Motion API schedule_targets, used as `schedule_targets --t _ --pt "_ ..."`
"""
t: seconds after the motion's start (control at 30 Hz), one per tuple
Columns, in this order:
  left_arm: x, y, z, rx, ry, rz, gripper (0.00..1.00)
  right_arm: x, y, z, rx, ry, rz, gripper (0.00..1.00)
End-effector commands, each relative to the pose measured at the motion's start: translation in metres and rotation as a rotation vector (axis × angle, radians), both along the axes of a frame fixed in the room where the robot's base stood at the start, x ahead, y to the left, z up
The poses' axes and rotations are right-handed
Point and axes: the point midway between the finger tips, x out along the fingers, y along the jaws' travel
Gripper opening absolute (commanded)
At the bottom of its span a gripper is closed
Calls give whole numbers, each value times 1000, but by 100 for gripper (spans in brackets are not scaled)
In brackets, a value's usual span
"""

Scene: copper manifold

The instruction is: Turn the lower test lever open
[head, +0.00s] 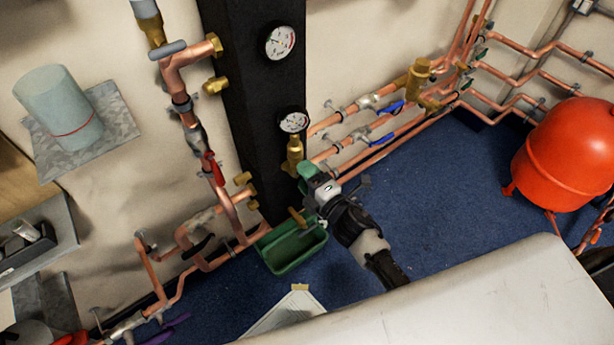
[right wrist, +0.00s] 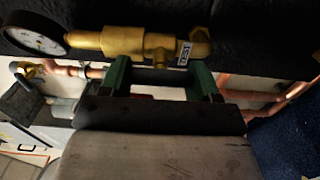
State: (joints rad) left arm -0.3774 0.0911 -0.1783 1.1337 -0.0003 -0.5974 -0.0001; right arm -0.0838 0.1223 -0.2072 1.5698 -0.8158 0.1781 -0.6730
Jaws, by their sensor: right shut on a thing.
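The lower brass test valve (head: 294,156) sits under the lower gauge (head: 294,122) on the black column. In the right wrist view the valve (right wrist: 130,42) lies across the top, with a small white tag (right wrist: 184,54) that seems to read TEST. My right gripper (head: 308,180) is at this valve, its green fingers (right wrist: 160,76) on either side of the part below the brass body. It is shut on the lower test lever, which the fingers and palm mostly hide; a sliver of red shows between them. The lever's angle cannot be told. My left gripper is not in view.
Copper pipes with blue-handled valves (head: 382,138) run along the wall to the right. A green trough (head: 292,246) sits below the gripper. A red-handled valve (head: 213,169) is on the left pipework. A red tank (head: 568,155) stands at right. Blue floor (head: 440,190) is open between.

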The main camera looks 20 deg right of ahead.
Motion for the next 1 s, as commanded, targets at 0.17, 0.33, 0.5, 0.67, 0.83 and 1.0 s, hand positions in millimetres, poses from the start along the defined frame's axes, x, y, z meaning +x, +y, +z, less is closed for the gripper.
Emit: schedule_targets --t 0.17,0.33,0.5,0.67,0.83,1.0 --pt "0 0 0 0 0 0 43 -1 0 -2 -9 0 1 75" --pt "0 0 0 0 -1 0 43 0 0 -1 -5 0 1 87" --pt "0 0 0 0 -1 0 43 -1 0 -1 -4 0 1 87" --pt "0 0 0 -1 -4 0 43 -14 -5 -1 -3 2 0 87" --pt "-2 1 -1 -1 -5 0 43 -45 -16 -2 -3 4 0 87" --pt "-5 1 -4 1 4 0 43 -76 -27 -2 -5 2 1 87"
